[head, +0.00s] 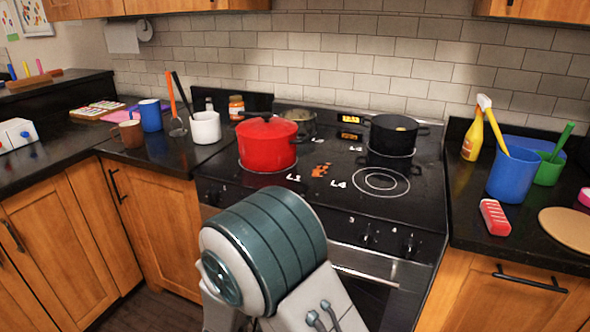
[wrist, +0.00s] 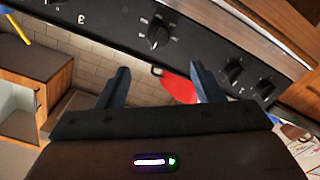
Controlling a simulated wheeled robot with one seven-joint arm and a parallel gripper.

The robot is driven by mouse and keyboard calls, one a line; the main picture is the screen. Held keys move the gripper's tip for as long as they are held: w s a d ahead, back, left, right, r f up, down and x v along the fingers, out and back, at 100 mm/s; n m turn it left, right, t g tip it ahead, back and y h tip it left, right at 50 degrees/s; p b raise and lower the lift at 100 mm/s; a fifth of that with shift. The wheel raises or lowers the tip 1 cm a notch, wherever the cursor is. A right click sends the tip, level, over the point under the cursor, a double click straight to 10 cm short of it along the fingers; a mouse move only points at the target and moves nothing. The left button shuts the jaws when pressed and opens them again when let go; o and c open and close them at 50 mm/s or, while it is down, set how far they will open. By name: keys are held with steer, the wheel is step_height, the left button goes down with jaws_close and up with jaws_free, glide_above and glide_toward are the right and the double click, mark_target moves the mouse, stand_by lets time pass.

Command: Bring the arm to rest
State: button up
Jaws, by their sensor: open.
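My gripper (wrist: 160,88) shows in the wrist view with its two dark fingers spread apart and nothing between them. The stove's front panel with knobs (wrist: 158,32) lies beyond the fingertips in that view. In the head view my arm (head: 265,250) is raised in front of the stove (head: 330,215), its large grey-green joint at the lower middle. The gripper itself cannot be made out in the head view.
A red pot (head: 267,145) and a black pot (head: 392,136) stand on the stove. A white utensil holder (head: 205,127) is on the left counter. A blue container (head: 511,176) and a red-and-white block (head: 494,217) are on the right counter.

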steer(key=w+d+r+g+y+p, duration=0.1)
steer(key=d+r+g+y+p, duration=0.45)
steer(key=r+y, duration=0.4)
steer(key=s+d+r+m+g+h+p, duration=0.1)
steer(key=s+d+r+g+h+p, duration=0.1)
steer(key=s+d, duration=0.7)
steer(key=s+d+r+m+g+h+p, duration=0.1)
steer(key=s+d+r+g, duration=0.4)
steer(key=s, duration=0.8)
steer(key=d+g+p, duration=0.1)
steer(key=d, duration=0.2)
steer(key=shift+s+d+r+h, duration=0.2)
steer(key=shift+d+r+h, duration=0.1)
steer(key=shift+d+h, duration=0.05)
steer(key=shift+g, duration=0.25)
